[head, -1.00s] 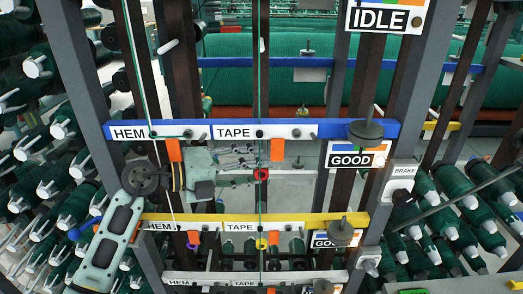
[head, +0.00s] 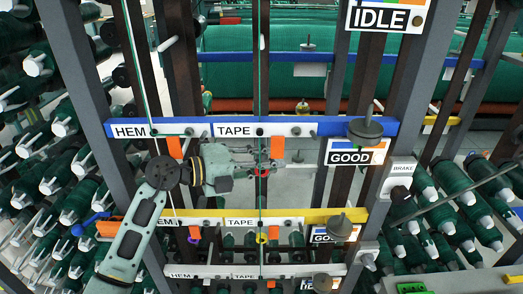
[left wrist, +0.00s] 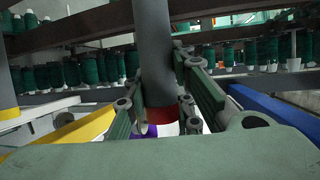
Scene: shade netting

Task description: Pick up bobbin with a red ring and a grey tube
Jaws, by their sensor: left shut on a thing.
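The bobbin's red ring (head: 262,173) shows small in the head view below the upper TAPE label, in line with the green thread. My left gripper (head: 268,166) is at it, its fingers partly covering it. In the left wrist view the grey tube (left wrist: 155,55) stands large between the fingers, with the red ring (left wrist: 167,114) at its lower end. My left gripper (left wrist: 165,108) is shut on this bobbin, one finger on each side. The rest of the bobbin is hidden by the fingers and palm. My right gripper is not in view.
A blue rail (head: 360,130) runs above the gripper and a yellow rail (head: 330,214) below. Orange tags (head: 277,147) hang close by. Grey posts and green bobbins flank the frame.

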